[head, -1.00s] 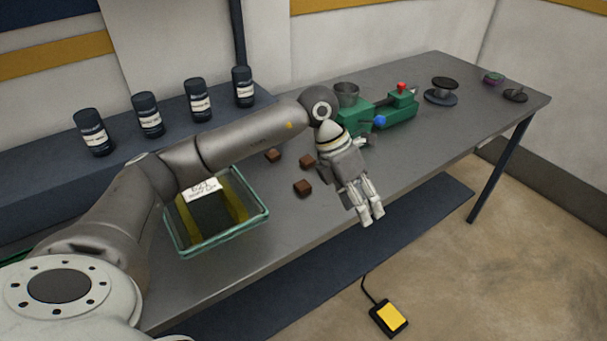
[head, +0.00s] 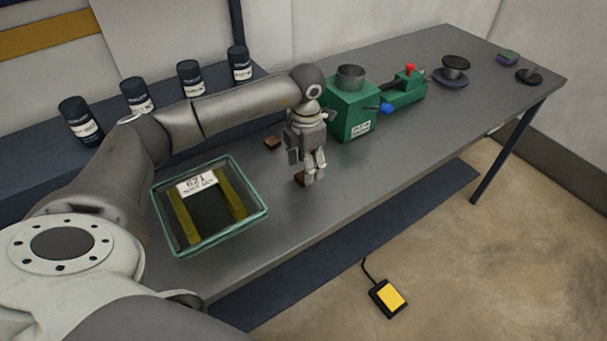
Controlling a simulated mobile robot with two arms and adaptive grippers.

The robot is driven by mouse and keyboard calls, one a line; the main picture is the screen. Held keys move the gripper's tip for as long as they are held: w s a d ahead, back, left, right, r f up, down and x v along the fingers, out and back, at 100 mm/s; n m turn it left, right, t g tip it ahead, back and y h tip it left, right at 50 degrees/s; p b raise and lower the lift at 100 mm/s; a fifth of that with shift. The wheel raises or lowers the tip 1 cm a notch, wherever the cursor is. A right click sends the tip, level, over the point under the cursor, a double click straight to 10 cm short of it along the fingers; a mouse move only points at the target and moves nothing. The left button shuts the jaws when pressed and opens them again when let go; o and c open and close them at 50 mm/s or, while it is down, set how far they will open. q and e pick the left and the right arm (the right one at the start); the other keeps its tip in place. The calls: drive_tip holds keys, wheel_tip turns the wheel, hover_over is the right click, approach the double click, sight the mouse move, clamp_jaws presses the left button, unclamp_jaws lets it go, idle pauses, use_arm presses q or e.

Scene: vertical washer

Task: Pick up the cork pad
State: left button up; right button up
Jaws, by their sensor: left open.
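Small brown blocks, which look like the cork pads, lie on the grey workbench. One brown block (head: 273,143) lies behind and left of my left gripper. Another brown block (head: 299,179) shows partly at the fingertips. My left gripper (head: 309,178) points down over it, open. I cannot tell whether the fingers touch the block or hang above it. A third block is not visible and may be hidden behind the gripper. My right gripper is not in view.
A green-rimmed tray (head: 209,252) marked 621 sits left of the gripper. A green machine (head: 352,112) with a grey cup stands close on the right. Several dark labelled jars (head: 190,78) line the back shelf. The bench front (head: 375,160) is clear.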

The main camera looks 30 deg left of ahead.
use_arm(q)
wheel_tip(320, 180, down, 2)
drive_tip(key=shift+d+f, duration=0.1)
drive_tip(key=shift+w+f, duration=0.1)
drive_tip(key=shift+f, duration=0.25)
drive_tip(key=shift+c, duration=0.6)
drive_tip(key=shift+r, duration=0.1)
drive_tip(key=c, duration=0.4)
drive_tip(key=shift+c, duration=1.1)
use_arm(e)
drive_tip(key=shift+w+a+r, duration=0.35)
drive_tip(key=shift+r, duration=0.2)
use_arm(q)
drive_tip(key=shift+r, duration=0.1)
